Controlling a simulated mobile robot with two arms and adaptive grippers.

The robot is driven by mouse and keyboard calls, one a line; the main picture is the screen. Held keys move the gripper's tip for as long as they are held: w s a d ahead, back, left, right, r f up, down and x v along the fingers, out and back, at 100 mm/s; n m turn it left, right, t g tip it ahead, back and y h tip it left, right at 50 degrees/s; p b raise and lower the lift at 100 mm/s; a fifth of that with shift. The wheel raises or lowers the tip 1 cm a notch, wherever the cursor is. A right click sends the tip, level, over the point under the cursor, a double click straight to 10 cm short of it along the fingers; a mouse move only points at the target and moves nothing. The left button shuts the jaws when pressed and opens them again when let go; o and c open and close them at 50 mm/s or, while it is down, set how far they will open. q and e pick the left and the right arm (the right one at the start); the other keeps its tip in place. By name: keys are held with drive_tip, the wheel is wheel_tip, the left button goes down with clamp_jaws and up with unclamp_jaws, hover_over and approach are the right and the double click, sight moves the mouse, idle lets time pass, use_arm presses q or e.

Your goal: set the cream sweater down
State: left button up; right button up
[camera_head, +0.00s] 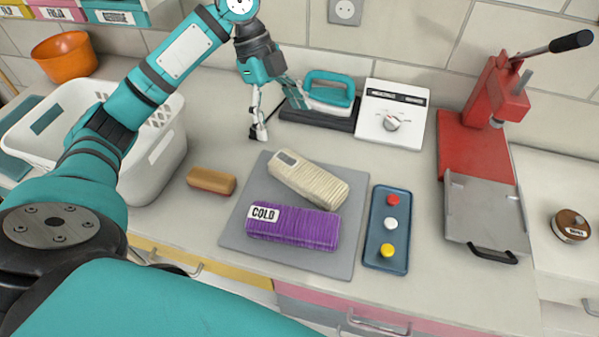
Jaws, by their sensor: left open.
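The cream sweater (308,181) is a folded, ribbed bundle with a small label at its left end. It lies on the upper part of the grey mat (238,235), just behind the folded purple sweater (292,229), which carries a label reading COLD. My left gripper (262,124) is open and empty. It hangs above the counter behind and left of the mat, apart from the cream sweater. My right gripper does not show.
A white basket (165,150) stands at the left, with a brown brush (212,180) beside it. An iron (330,95) and a white dial box (392,112) stand behind the mat. A blue button tray (375,255) and a red press (465,140) are at the right.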

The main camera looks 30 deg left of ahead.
use_arm(q)
approach(306, 171)
drive_tip(key=shift+s+d+f+p, duration=0.3)
drive_tip(key=shift+s+d+f, duration=0.1)
drive_tip(key=shift+f, duration=0.1)
drive_tip(key=x, duration=0.4)
drive_tip(key=shift+a, duration=0.2)
drive_tip(key=shift+d+f+p, duration=0.25)
drive_tip(key=shift+f+p, duration=0.1)
drive_tip(key=shift+f, duration=0.15)
drive_tip(key=x, duration=0.3)
drive_tip(key=p+x, duration=0.1)
drive_tip(key=shift+w+f, duration=0.2)
drive_tip(key=shift+w, duration=0.05)
drive_tip(key=shift+d+f, duration=0.15)
drive_tip(key=shift+f, duration=0.1)
drive_tip(key=shift+c, duration=0.2)
drive_tip(key=c, duration=1.6)
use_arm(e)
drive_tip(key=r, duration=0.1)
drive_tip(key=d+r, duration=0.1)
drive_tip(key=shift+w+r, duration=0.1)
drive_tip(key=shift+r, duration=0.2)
